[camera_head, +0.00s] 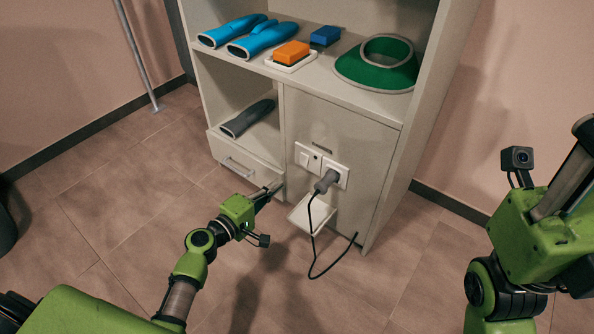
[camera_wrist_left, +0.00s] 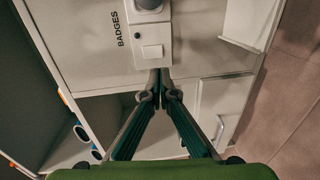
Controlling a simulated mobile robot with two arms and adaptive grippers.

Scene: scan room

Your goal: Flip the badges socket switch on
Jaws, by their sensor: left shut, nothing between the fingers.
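The socket panel (camera_head: 300,155) is a white wall plate on the cabinet front, with a grey plug (camera_head: 327,181) in its right part. In the left wrist view, the panel (camera_wrist_left: 142,30) has the label BADGES (camera_wrist_left: 122,28) beside it and a small square switch (camera_wrist_left: 153,52) near its end. I cannot tell the switch's position. My left gripper (camera_head: 279,185) is shut and empty, to the lower left of the panel. Its fingertips (camera_wrist_left: 160,78) appear close to the panel's switch end; contact is unclear. My right arm is at the right edge, its fingers out of view.
A black cable (camera_head: 312,235) hangs from the plug past a small white tray (camera_head: 312,215). A drawer (camera_head: 240,166) is left of the gripper. Gloves (camera_head: 262,40), sponges (camera_head: 291,52) and a green collar (camera_head: 378,72) lie on the shelf above. Floor in front is mostly clear.

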